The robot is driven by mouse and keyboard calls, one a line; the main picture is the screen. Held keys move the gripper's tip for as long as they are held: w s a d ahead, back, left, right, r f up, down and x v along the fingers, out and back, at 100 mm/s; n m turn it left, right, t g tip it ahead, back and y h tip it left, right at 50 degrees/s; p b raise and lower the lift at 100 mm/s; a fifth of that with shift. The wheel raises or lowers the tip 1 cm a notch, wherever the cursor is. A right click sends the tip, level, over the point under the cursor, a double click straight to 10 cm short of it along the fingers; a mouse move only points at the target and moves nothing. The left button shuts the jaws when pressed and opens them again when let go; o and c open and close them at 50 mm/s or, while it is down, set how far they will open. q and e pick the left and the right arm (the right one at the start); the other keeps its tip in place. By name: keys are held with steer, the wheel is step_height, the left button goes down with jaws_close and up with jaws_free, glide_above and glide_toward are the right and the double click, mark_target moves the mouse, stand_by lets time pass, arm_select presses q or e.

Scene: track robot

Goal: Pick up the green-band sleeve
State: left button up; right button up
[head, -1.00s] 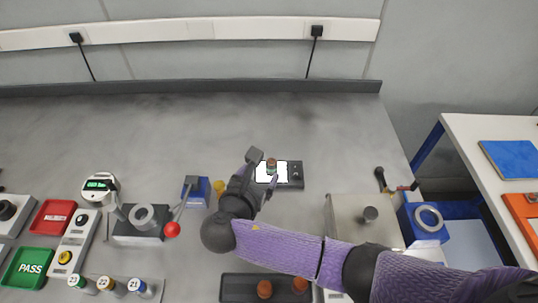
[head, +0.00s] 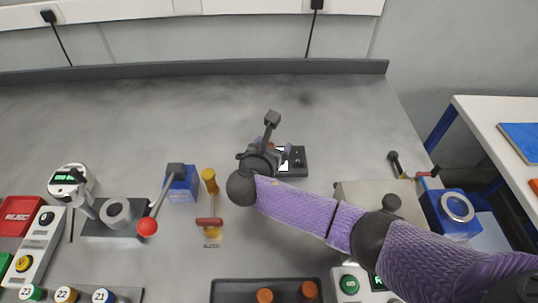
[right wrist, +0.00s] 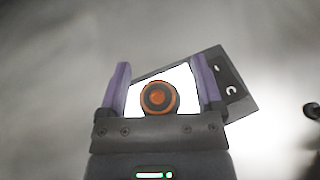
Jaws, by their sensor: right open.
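My right gripper (head: 281,151) is over the left part of a lit panel in a dark housing (head: 297,161) on the bench. In the right wrist view its two purple fingers (right wrist: 162,90) are apart. Between them, seen from above, is a round part with an orange centre and dark ring (right wrist: 159,97), over the white lit panel (right wrist: 180,73). There is room on both sides of it, and I cannot see contact. Its side and any green band are hidden there. In the head view my gripper hides the part. My left gripper is not in view.
A dark tray with orange-topped parts (head: 232,291) is in front. A grey metal box (head: 352,194) is at right. The bench behind is clear.

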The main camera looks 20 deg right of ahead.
jaws_close()
stand_by(0.3)
